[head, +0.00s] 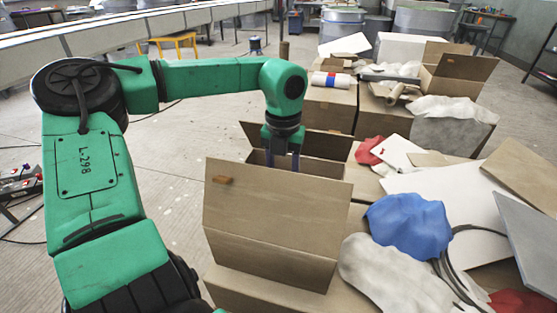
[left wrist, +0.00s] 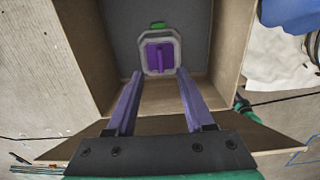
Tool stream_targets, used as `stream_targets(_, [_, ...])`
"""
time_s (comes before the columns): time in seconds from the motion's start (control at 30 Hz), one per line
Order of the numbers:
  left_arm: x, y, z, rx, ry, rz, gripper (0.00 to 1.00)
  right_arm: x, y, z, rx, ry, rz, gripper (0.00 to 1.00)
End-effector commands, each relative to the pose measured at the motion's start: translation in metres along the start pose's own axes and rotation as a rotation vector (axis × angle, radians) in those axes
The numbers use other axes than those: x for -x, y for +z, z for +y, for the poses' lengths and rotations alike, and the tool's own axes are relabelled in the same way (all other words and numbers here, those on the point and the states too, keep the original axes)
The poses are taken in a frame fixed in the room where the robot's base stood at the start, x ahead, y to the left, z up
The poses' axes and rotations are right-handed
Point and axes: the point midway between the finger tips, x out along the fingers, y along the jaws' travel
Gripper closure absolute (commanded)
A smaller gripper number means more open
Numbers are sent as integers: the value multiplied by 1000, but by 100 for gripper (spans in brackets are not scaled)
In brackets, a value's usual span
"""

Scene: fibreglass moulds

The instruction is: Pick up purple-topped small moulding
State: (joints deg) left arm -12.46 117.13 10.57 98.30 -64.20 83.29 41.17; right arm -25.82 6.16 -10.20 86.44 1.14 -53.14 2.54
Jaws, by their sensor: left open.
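The purple-topped small moulding (left wrist: 147,55) lies on the grey floor of an open cardboard box (left wrist: 230,45) in the left wrist view. It has a pale grey, rounded-square rim and a raised purple bar across its middle. My left gripper (left wrist: 160,75) is open and empty, its two fingers pointing towards the moulding's near edge, apart from it as far as I can tell. In the head view my left gripper (head: 283,162) reaches down into the box (head: 275,220), whose raised front flap hides the moulding. My right gripper is in neither view.
A small green thing (left wrist: 157,25) shows beyond the moulding. The box walls stand close on both sides. Right of the box lie a blue cloth (head: 408,226), white sheets and a black cable. More cardboard boxes (head: 328,105) stand behind. The floor to the left is fairly clear.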

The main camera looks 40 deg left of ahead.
Motion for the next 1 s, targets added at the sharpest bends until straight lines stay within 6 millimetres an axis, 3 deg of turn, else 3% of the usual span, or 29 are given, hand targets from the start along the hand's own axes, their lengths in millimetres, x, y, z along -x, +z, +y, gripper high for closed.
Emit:
stream_targets(0.3, [-72,-2,0,0,1,6,48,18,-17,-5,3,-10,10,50])
stream_targets(0.7, [-138,-3,2,1,1,4,48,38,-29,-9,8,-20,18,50])
stream_targets(0.97, [-144,-2,2,1,0,0,48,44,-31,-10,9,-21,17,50])
stream_targets(1.0, [-144,-2,2,1,0,0,59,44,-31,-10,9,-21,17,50])
